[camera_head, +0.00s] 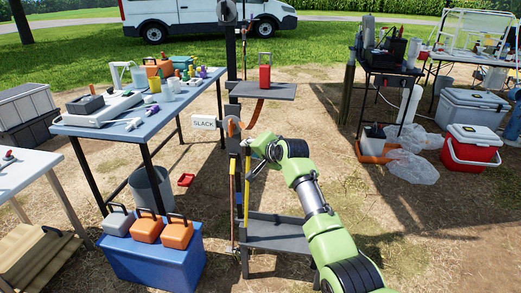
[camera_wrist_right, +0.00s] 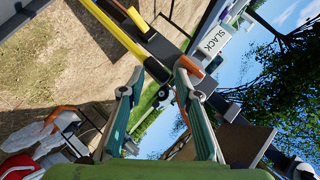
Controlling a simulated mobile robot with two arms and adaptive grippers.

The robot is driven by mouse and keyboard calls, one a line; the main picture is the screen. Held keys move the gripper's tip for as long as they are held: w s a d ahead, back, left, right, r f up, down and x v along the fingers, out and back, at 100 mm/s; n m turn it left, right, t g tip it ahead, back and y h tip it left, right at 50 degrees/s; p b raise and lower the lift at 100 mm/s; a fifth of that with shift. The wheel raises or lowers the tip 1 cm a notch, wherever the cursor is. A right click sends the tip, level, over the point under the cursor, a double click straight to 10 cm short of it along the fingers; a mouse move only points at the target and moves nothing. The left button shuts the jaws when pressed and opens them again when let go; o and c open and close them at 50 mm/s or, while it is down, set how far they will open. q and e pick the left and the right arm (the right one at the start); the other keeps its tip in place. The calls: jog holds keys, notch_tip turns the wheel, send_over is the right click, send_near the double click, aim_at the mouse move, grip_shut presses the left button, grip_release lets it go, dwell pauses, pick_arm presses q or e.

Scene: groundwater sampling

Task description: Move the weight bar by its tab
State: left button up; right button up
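A dark upright post (camera_head: 244,100) stands in the middle of the head view, with a white SLACK sign (camera_head: 204,124) to its left and an orange curved piece (camera_head: 234,127) beside it. An upright yellow bar (camera_head: 247,172) runs below. I cannot tell which part is the weight bar or its tab. My right gripper (camera_head: 257,148) is close to the post. In the wrist view, its two fingers (camera_wrist_right: 160,76) are apart with background showing between them. The yellow bar (camera_wrist_right: 108,36) ends near the fingertips, and an orange piece (camera_wrist_right: 190,66) is by one tip; contact is unclear. My left gripper is out of view.
A shelf (camera_head: 270,91) on the post carries a red handled item (camera_head: 265,72). A lower grey tray (camera_head: 275,238) is under my right arm. A blue-topped table (camera_head: 140,122) stands left, above a blue cooler (camera_head: 155,265) with handled blocks. Bare ground lies right of my arm.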

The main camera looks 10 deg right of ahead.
jog(key=v, duration=0.7)
jog(key=shift+w+r, duration=0.1)
